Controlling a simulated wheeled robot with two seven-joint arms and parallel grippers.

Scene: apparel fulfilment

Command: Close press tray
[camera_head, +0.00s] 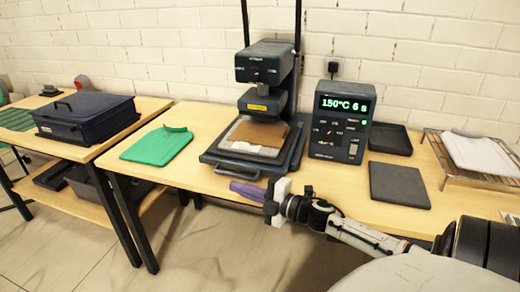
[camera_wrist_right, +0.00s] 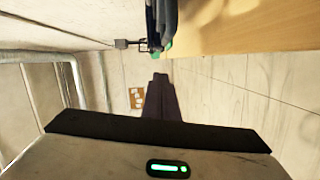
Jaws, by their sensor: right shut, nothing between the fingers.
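The heat press (camera_head: 265,75) stands on the middle wooden table. Its dark tray (camera_head: 212,152) sits low at the front, extending out from under the raised press head, with a brown sheet (camera_head: 258,133) on a pale pad on it. The tray's bar handle (camera_head: 236,171) faces the front. My right gripper (camera_head: 240,188) is shut and empty, its purple fingers just in front of the handle; I cannot tell whether they touch. In the right wrist view, the shut fingers (camera_wrist_right: 160,82) point toward a dark edge, probably the tray's. My left gripper is not in view.
A control box (camera_head: 343,120) reading 150°C stands right of the press, with a dark tray (camera_head: 390,138) and a dark pad (camera_head: 399,185). A rack (camera_head: 455,172) holds white cloth. A green mat (camera_head: 157,145) lies left. A dark case (camera_head: 88,118) sits on the left table.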

